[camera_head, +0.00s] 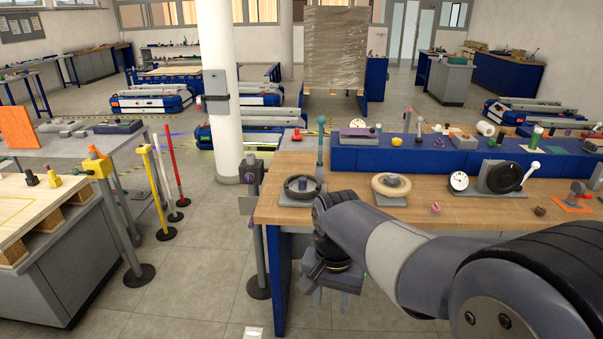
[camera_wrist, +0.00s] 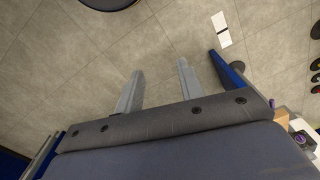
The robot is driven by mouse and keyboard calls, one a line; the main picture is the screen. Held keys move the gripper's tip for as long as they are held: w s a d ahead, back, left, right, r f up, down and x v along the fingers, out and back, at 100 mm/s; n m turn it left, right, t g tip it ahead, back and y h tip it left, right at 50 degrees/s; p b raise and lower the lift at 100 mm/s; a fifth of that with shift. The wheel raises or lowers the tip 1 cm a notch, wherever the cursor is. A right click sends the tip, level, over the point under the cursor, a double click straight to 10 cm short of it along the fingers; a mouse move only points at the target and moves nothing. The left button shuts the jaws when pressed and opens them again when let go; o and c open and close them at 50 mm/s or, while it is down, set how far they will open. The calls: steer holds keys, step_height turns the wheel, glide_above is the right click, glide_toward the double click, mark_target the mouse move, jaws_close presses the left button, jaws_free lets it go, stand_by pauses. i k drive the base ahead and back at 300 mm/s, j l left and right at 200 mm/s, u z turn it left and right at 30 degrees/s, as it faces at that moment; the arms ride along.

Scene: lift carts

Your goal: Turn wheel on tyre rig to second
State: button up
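On the wooden bench (camera_head: 350,213), a black tyre-like ring (camera_head: 302,187) lies on a grey base near the left end. A beige ring (camera_head: 391,185) with a grey hub lies on another grey base to its right. Further right, a black wheel with a pale-knobbed lever (camera_head: 506,177) stands on a grey block beside a white dial (camera_head: 459,181). I cannot tell for sure which is the tyre rig. No position marks are readable. My gripper (camera_head: 330,294) hangs in front of the bench edge, pointing down, clear of these. In the wrist view its two fingers (camera_wrist: 160,65) are apart with only floor between them.
A blue raised shelf (camera_head: 420,157) with small items runs along the bench's back. A grey post (camera_head: 262,240) stands left of the bench. Yellow, white and red posts (camera_head: 159,190) stand further left. The white pillar (camera_head: 219,90) is behind. Floor between is clear.

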mark_target(300, 187)
steer(key=i+j, duration=0.1)
steer(key=i, duration=0.65)
steer(key=i+j, duration=0.15)
steer(key=i, duration=0.55)
steer(key=i+j, duration=0.1)
steer(key=i, duration=0.65)
